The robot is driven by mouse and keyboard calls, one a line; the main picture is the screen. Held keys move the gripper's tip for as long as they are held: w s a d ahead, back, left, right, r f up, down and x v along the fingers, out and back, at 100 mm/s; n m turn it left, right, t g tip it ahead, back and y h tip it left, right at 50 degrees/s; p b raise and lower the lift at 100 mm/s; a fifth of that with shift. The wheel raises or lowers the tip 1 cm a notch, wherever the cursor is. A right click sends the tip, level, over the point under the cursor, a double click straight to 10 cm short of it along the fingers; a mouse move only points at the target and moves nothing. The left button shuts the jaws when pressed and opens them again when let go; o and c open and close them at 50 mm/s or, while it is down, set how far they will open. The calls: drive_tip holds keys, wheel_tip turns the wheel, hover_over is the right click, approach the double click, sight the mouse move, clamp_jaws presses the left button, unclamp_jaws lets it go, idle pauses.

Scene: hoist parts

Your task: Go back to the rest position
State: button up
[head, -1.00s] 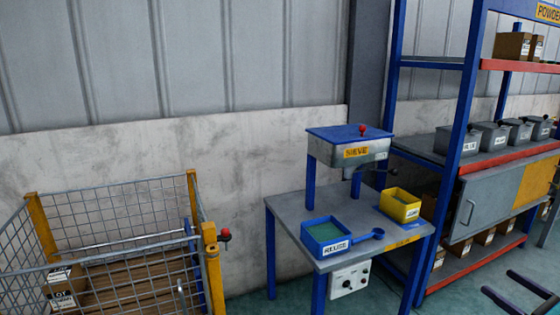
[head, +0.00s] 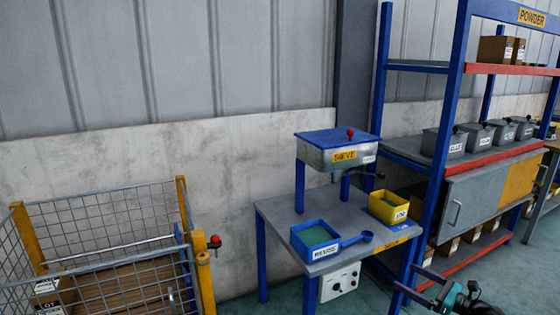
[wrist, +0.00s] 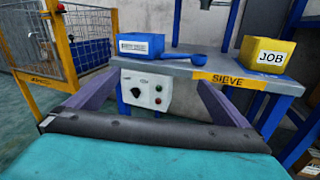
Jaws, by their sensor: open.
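My gripper (head: 411,279) shows at the lower right of the head view, in front of the sieve bench (head: 280,214). Its two fingers are spread apart with nothing between them. In the wrist view, my gripper (wrist: 158,80) points at the bench front and its control box (wrist: 146,92). A blue tray (head: 316,252) with greenish content, a blue scoop (head: 365,237) and a yellow JOB box (head: 389,216) stand on the bench. The tray's label is blurred. The sieve (head: 337,152) stands at the back of the bench. The gripper touches none of these.
A wire-mesh cage (head: 100,225) with boxes stands at left. A blue rack (head: 450,140) with red shelf edges, several lidded grey bins (head: 480,138) and a cabinet (head: 466,204) stands at right. Some green floor (head: 285,300) shows in front of the bench.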

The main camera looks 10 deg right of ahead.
drive_tip(key=w+a+f+n+g+y+p, duration=0.1)
drive_tip(key=w+a+f+g, duration=0.15)
drive_tip(key=a, duration=0.45)
drive_tip(key=w+a+f+g+y, duration=0.1)
drive_tip(key=a+f, duration=0.3)
drive_tip(key=a, duration=0.3)
drive_tip(key=s+a+f+n+g+p, duration=0.1)
drive_tip(key=s+a+f+n+g, duration=0.15)
drive_tip(key=a+f, duration=0.45)
drive_tip(key=s+a+f+n+g+p, duration=0.1)
drive_tip(key=s+a+f+n+g, duration=0.2)
drive_tip(key=a, duration=0.8)
drive_tip(key=s+a+f+n+g+p, duration=0.1)
drive_tip(key=s+a+f+n+g, duration=0.3)
drive_tip(key=a, duration=0.6)
drive_tip(key=s+a+f+n+g+h+p, duration=0.1)
drive_tip(key=s+a+f+n+g+h, duration=0.1)
drive_tip(key=s+f, duration=0.35)
drive_tip(key=s+a+f+n+g+h, duration=0.1)
drive_tip(key=s+a+f+n+g, duration=0.15)
drive_tip(key=s, duration=0.55)
drive_tip(key=s+a+f+n+g+h+p, duration=0.1)
drive_tip(key=s+a+f+n+g+h, duration=0.2)
drive_tip(key=s, duration=0.4)
drive_tip(key=s+d+f+n+h, duration=0.3)
drive_tip(key=s+d+n+h, duration=0.3)
drive_tip(key=d+n, duration=0.5)
drive_tip(key=shift+s+f+n, duration=0.3)
drive_tip(key=shift+s+n, duration=0.4)
drive_tip(key=shift+s, duration=0.1)
